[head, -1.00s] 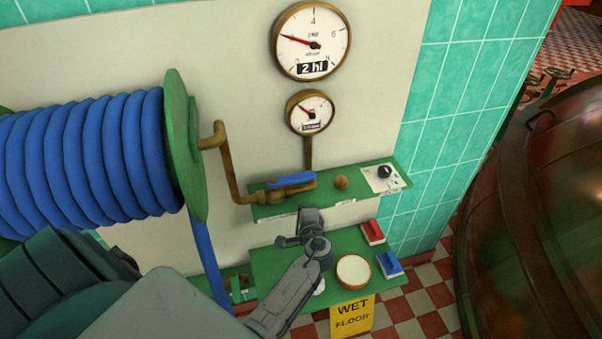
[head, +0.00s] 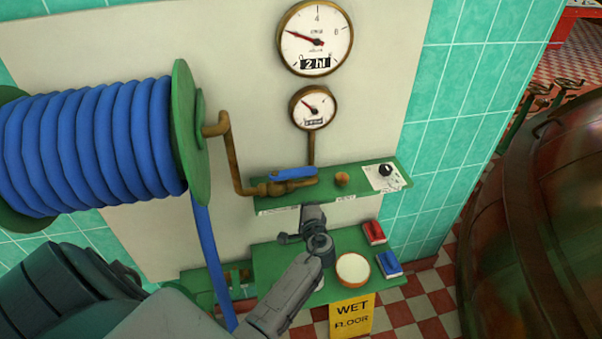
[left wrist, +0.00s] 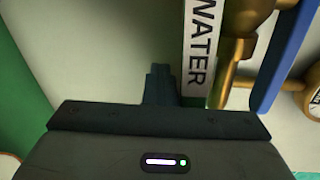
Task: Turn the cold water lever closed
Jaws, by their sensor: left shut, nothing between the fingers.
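The blue lever (head: 293,173) lies along the brass valve (head: 290,187) on the upper green shelf, roughly in line with its pipe. In the left wrist view the lever (left wrist: 284,58) and brass valve (left wrist: 240,45) stand at the upper right, beside a white label (left wrist: 198,55) reading WATER. My right gripper is not in view.
A brass knob (head: 341,179) and a control plate (head: 385,177) share the upper shelf (head: 360,182). A bowl (head: 353,268), a red block (head: 374,232) and a blue block (head: 389,264) stand on the lower shelf. A blue hose reel (head: 95,145) is left; two gauges (head: 314,38) (head: 313,107) hang above.

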